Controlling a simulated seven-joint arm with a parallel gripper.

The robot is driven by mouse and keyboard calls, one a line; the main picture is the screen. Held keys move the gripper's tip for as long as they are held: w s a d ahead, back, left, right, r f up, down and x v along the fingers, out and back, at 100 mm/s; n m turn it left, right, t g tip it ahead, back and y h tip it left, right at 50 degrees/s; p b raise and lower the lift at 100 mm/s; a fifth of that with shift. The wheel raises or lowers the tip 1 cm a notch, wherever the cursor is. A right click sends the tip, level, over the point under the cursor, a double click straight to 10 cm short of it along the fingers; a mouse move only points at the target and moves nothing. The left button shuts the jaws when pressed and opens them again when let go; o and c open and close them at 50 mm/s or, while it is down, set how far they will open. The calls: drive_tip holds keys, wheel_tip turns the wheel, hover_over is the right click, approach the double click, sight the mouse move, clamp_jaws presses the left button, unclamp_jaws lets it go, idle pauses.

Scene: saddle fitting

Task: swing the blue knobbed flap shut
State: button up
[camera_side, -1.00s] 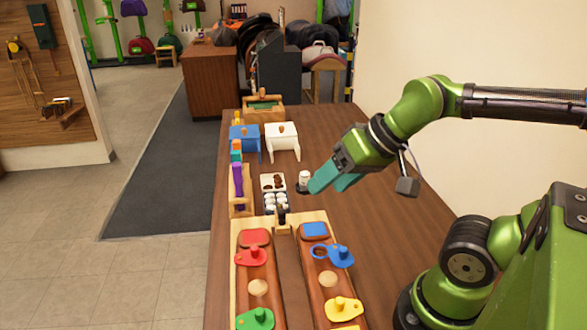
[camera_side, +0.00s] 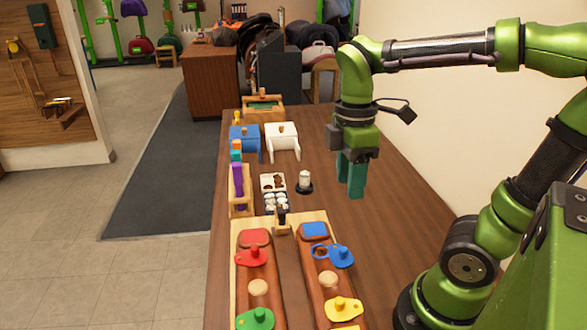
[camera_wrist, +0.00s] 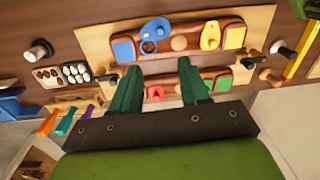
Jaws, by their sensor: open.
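The blue flap (camera_side: 340,256) with its upright knob and a ring at one end lies on the right brown panel of the wooden board (camera_side: 238,285). A blue pad (camera_side: 315,230) sits just beyond it, and the ring lies near the pad but does not cover it. In the wrist view the flap (camera_wrist: 155,30) shows beside the blue pad (camera_wrist: 122,50). My gripper (camera_side: 351,192) points down with green fingers, open and empty, in the air above the table beyond the board. It also shows in the wrist view (camera_wrist: 158,66), apart from the flap.
The board also holds a red flap (camera_side: 250,257), a green flap (camera_side: 256,319) and a yellow flap (camera_side: 343,308). A black-and-white knobbed piece (camera_side: 304,181) and a tray (camera_side: 273,183) stand behind. Bare table (camera_side: 395,220) lies right of the board.

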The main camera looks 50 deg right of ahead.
sight(343, 249)
drive_tip(key=f, duration=1.6)
drive_tip(key=shift+s+a+f, duration=0.3)
drive_tip(key=shift+c, duration=0.3)
clamp_jaws()
